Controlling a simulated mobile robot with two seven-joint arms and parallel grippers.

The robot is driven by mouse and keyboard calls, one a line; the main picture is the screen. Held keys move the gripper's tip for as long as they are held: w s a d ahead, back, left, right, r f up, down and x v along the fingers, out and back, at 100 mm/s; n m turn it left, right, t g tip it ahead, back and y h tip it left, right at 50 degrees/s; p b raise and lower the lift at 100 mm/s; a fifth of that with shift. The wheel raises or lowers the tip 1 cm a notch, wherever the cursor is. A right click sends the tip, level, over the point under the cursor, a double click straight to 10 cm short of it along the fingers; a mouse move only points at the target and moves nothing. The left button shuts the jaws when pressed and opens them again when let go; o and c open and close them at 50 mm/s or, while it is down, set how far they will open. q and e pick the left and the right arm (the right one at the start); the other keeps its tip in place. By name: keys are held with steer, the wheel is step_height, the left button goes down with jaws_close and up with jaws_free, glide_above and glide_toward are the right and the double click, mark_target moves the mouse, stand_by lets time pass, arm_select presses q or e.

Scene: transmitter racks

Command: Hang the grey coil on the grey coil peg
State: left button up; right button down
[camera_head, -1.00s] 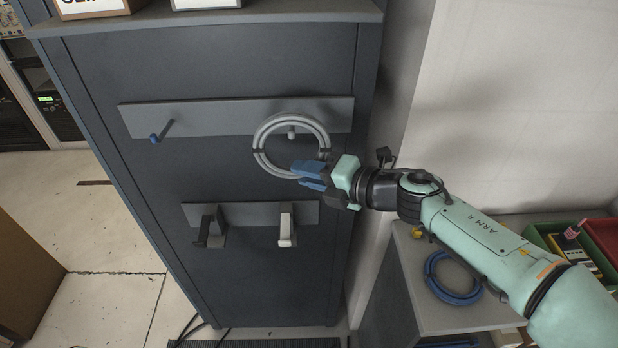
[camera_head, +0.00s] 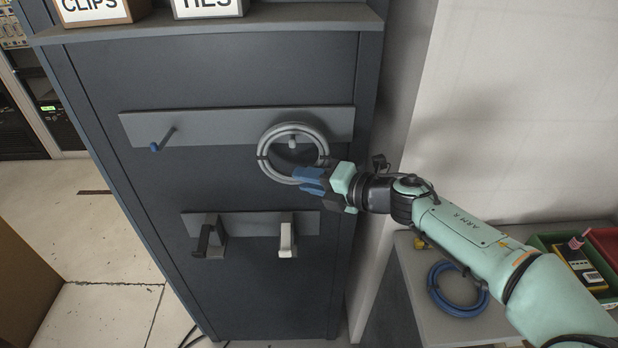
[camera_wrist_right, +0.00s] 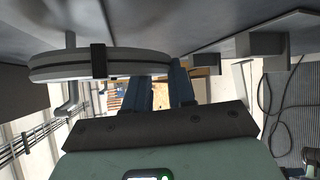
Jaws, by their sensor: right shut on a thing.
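The grey coil (camera_head: 323,147) is a ring with dark ties, held upright in front of the upper rail on the dark cabinet. My right gripper (camera_head: 308,180) has blue fingers and is shut on the coil's lower right edge. The coil also shows edge-on in the right wrist view (camera_wrist_right: 130,68), beside the fingers (camera_wrist_right: 162,92). The grey coil peg (camera_head: 292,142) shows through the ring's opening, near its top inner edge. I cannot tell whether the coil is around the peg or still in front of its tip. My left gripper is not in view.
A blue-tipped peg (camera_head: 154,147) is at the rail's left (camera_head: 215,128). Below are a black hook (camera_head: 207,238) and a white hook (camera_head: 287,238). A blue coil (camera_head: 457,290) lies on the side table (camera_head: 425,320) under my right arm.

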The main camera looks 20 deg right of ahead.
stand_by(0.4)
steer(key=c, duration=0.9)
jaws_free()
steer(key=shift+f, duration=0.1)
steer(key=shift+o, duration=0.2)
